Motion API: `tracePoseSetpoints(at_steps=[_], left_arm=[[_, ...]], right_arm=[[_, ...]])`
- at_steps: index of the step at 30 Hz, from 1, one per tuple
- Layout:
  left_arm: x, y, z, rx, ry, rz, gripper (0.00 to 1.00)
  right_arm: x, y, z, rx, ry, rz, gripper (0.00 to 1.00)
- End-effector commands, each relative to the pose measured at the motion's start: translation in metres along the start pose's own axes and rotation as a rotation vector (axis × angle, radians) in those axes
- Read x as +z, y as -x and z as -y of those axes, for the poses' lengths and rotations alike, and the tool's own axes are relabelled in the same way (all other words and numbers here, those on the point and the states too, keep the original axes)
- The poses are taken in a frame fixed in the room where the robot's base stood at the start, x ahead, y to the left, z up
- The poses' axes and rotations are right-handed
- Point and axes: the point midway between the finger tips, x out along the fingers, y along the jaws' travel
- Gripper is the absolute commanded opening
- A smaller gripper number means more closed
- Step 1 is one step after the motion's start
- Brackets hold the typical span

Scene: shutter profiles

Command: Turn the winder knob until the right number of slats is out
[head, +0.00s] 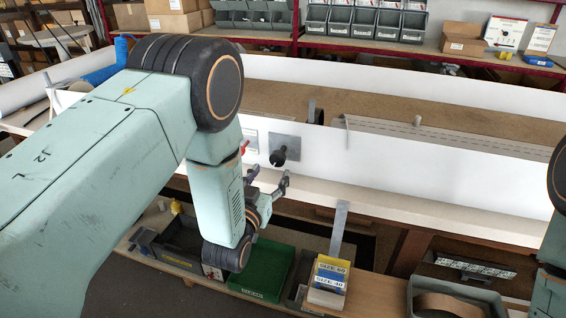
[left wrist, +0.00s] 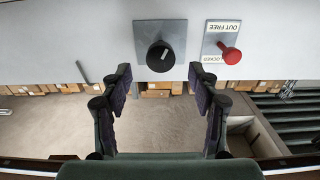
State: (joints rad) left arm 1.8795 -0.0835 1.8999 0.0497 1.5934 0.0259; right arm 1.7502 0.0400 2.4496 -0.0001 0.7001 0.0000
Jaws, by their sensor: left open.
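The black winder knob (head: 279,157) sits on a square grey plate on the white front panel. In the left wrist view the knob (left wrist: 160,56) has a pale mark on its face. My left gripper (head: 270,181) is open in front of the panel, a little below the knob. In the wrist view its fingertips (left wrist: 159,76) stand apart on either side of the knob, with no contact visible. A ribbed grey profile (head: 450,142) lies behind the panel; I cannot count separate slats. My right gripper is out of view.
A red lever (left wrist: 231,56) stands beside the knob on a plate lettered "OUT FREE" and "LOCKED". A white ledge (head: 400,205) runs below the panel. A green tray (head: 264,272) and a box labelled "SIZE 60" (head: 328,277) stand lower down.

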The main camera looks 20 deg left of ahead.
Motion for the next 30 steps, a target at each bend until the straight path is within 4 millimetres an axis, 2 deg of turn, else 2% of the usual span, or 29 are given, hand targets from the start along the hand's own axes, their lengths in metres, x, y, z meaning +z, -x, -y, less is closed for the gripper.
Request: tracePoseSetpoints(at_steps=[9,13,18,26,30], left_arm=[[-0.001,-0.049,0.000,0.002,0.001,-0.002,0.61],[0.001,-0.063,-0.002,0.003,0.001,0.000,0.61],[0.001,-0.070,-0.004,0.004,0.001,0.002,0.61],[0.001,-0.070,-0.005,0.004,0.001,0.003,0.61],[0.000,-0.070,-0.005,0.004,0.001,0.003,0.50]], right_arm=[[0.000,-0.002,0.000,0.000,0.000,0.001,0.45],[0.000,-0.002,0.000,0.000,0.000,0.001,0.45],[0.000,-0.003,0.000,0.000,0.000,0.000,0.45],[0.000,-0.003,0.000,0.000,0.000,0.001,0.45],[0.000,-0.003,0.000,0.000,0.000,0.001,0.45]])
